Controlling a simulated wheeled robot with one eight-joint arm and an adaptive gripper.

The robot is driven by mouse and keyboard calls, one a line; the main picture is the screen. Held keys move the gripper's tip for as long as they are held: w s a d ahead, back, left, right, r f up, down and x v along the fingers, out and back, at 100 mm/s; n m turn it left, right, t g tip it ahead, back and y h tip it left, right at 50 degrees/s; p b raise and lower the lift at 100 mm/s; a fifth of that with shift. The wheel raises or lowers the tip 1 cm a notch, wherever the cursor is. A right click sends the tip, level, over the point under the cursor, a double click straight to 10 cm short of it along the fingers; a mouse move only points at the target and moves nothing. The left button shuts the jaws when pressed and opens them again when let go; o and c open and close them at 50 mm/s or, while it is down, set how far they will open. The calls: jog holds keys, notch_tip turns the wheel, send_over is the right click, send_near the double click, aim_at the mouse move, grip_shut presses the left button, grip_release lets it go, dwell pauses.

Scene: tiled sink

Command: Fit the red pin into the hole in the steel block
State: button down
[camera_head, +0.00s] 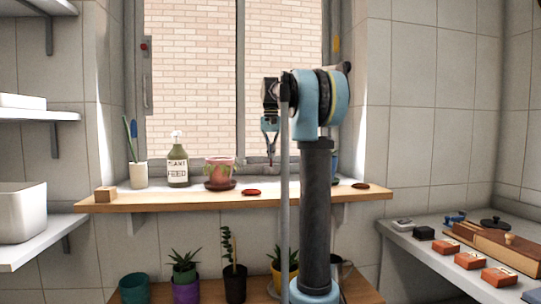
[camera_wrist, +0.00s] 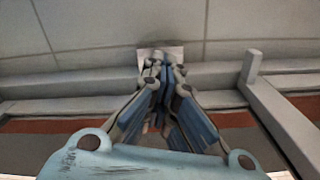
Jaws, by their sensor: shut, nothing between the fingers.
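My gripper (camera_head: 270,152) hangs pointing down above the wooden window shelf, in front of the window. In the wrist view its fingers (camera_wrist: 160,70) come together at the tips and hold nothing. A tiny dark red spot (camera_head: 271,162) shows just under the fingertips in the head view; I cannot tell whether it is the red pin. I cannot make out the steel block for certain in either view. A pale patch (camera_wrist: 174,53) shows behind the fingertips in the wrist view, too blurred to name.
The shelf (camera_head: 300,196) holds a wooden block (camera_head: 105,194), a green bottle (camera_head: 177,168), a pink pot (camera_head: 219,170), a red oval dish (camera_head: 251,192) and a brown disc (camera_head: 360,185). Potted plants stand below. The right counter (camera_head: 411,249) carries orange boxes (camera_head: 468,260).

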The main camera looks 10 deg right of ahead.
aim_at(271, 167)
jog(key=shift+f, duration=1.5)
jog(key=c, duration=1.8)
grip_release()
jog(key=shift+o, duration=0.4)
notch_tip(271, 167, up, 12)
jog(key=shift+f, duration=0.1)
